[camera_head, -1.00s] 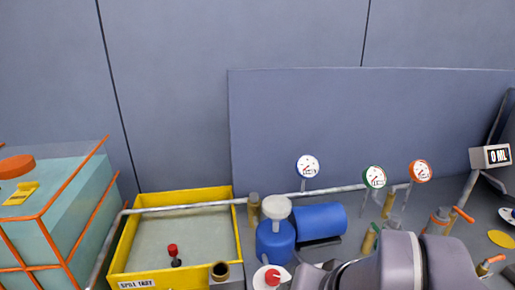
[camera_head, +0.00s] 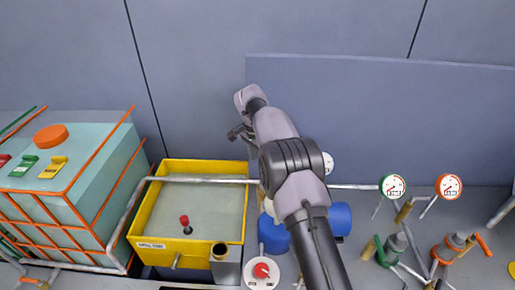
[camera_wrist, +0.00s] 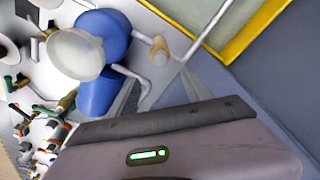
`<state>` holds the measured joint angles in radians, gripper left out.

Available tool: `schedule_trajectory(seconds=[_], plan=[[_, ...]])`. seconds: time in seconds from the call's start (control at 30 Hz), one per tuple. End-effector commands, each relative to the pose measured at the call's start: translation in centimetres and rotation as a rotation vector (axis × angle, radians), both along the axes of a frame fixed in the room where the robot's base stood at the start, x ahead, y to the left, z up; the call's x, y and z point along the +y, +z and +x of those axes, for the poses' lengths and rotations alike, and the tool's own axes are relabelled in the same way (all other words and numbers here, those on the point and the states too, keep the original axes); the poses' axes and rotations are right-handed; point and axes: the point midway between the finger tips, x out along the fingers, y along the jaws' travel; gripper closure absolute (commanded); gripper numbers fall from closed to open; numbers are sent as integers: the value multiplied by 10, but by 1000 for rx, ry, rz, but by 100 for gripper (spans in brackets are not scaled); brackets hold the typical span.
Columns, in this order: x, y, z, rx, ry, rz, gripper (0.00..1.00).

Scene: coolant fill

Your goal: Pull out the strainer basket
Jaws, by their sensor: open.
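I cannot single out a strainer basket in either view. An upright blue vessel (camera_head: 273,236) stands behind my arm, which hides much of it. In the wrist view, the blue vessel (camera_wrist: 108,30) shows with a pale round top (camera_wrist: 75,53), and another blue cylinder (camera_wrist: 97,95) is beside it. My gripper (camera_head: 240,133) is raised at the left of my arm, above the back edge of the yellow tray. It is open and holds nothing. In the wrist view, the gripper fingers (camera_wrist: 160,88) are spread apart, clear of the blue vessel.
A yellow spill tray (camera_head: 144,215) stands left of the blue vessel, with a grey pipe (camera_head: 205,180) across it. A teal caged tank (camera_head: 100,185) is at the left. Dials (camera_head: 393,186) and valves (camera_head: 455,245) are at the right. A grey panel (camera_head: 420,110) stands behind.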

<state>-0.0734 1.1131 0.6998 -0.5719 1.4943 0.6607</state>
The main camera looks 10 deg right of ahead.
Motion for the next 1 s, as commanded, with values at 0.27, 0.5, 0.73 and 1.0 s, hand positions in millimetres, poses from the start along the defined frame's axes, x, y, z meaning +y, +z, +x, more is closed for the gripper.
schedule_trajectory(seconds=[0.27,0.5,0.73,1.0], plan=[[-10,-79,6,1,0,0,42],[-15,-118,9,1,1,1,42],[-16,-123,11,-2,1,1,42],[-16,-123,10,-2,1,1,74]])
